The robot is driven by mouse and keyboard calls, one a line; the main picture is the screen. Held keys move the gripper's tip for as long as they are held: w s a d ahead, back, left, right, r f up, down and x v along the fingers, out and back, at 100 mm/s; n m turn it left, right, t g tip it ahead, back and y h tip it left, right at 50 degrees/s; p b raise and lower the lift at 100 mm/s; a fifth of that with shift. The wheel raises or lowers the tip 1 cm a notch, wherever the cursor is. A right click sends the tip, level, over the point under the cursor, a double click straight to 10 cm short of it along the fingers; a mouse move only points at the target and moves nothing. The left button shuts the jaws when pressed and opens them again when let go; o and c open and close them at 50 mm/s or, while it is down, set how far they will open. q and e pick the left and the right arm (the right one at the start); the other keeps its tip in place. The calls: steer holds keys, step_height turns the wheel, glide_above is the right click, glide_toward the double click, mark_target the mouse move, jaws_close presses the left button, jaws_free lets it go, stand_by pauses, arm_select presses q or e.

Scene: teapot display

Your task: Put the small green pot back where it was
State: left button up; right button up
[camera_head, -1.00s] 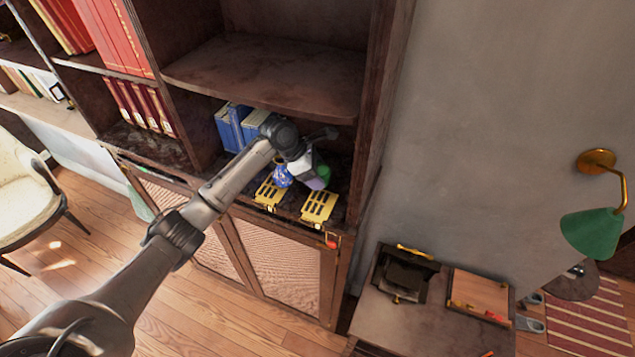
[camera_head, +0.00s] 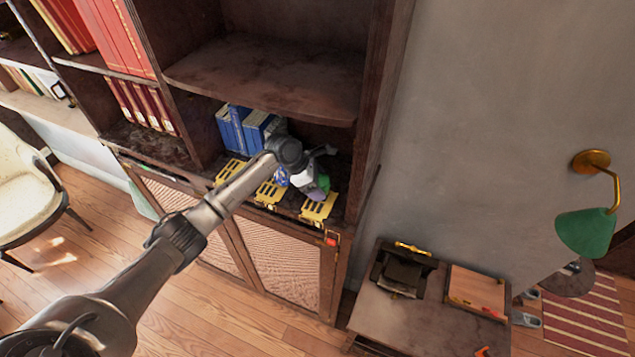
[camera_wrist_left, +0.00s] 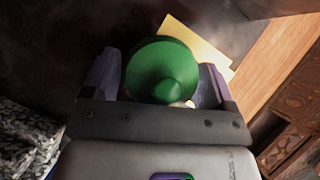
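The small green pot (camera_wrist_left: 162,70) sits between the two fingers of my left gripper (camera_wrist_left: 160,82) in the left wrist view, its round lid facing the camera. The fingers lie against both its sides. In the head view my left gripper (camera_head: 314,186) is inside the cabinet's lower shelf, and only a bit of the green pot (camera_head: 323,182) shows beside it. The pot is just behind the rightmost yellow slotted stand (camera_head: 318,208); I cannot tell whether it touches anything below. A yellow surface (camera_wrist_left: 200,45) shows beyond the pot in the wrist view. My right gripper is out of view.
A blue patterned pot (camera_head: 281,175) is partly hidden by my arm, near the middle yellow stand (camera_head: 269,193). Another yellow stand (camera_head: 231,170) is to the left. Blue books (camera_head: 240,127) stand behind. The shelf board above (camera_head: 270,75) and the right cabinet wall (camera_head: 380,100) bound the space.

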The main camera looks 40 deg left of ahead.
arm_select(q)
steer(key=shift+o, duration=1.2)
steer(key=shift+a+r, duration=0.1)
steer(key=shift+r, duration=0.25)
steer(key=b+v, duration=0.2)
steer(key=v, duration=0.9)
steer(key=shift+r, duration=0.2)
steer(key=shift+s+a, duration=0.1)
steer(key=shift+s, duration=0.05)
